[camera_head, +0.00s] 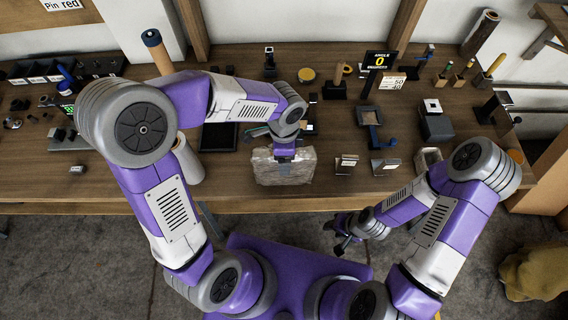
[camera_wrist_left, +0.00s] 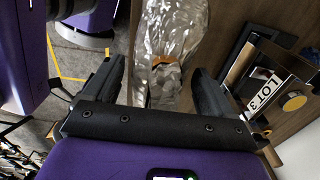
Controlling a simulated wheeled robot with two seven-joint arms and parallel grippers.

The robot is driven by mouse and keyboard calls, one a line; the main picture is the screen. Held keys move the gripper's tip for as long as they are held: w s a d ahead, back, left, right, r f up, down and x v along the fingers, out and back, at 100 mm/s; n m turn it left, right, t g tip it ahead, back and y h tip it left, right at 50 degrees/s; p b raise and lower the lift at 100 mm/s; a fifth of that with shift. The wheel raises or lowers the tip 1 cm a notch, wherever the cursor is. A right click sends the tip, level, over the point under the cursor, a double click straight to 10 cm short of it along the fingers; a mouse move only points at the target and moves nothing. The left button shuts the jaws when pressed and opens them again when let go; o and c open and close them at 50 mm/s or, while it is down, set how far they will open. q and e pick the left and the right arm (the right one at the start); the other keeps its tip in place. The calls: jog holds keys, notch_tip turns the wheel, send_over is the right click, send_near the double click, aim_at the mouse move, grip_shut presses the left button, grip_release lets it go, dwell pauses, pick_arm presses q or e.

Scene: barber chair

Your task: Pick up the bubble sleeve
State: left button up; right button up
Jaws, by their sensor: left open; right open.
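The bubble sleeve (camera_head: 284,172) is a crinkled, shiny, see-through grey pouch near the front edge of the wooden workbench (camera_head: 110,190). My left gripper (camera_head: 285,154) is over its far edge, with the fingers mostly hidden by the wrist. In the left wrist view the sleeve (camera_wrist_left: 176,40) shows ahead of and between the two spread black fingers of my left gripper (camera_wrist_left: 158,80). An orange patch shows on or through it. I cannot tell whether the fingers touch it. My right gripper (camera_head: 345,240) is open and empty, off the bench over the floor.
Metal card stands (camera_head: 345,164) are right of the sleeve. A dark tray (camera_head: 220,135) lies behind, partly covered by my left arm. The front-left bench is mostly clear.

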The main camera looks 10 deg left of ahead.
pick_arm(q)
jog(key=c, duration=1.3)
jog(key=shift+r, duration=0.1)
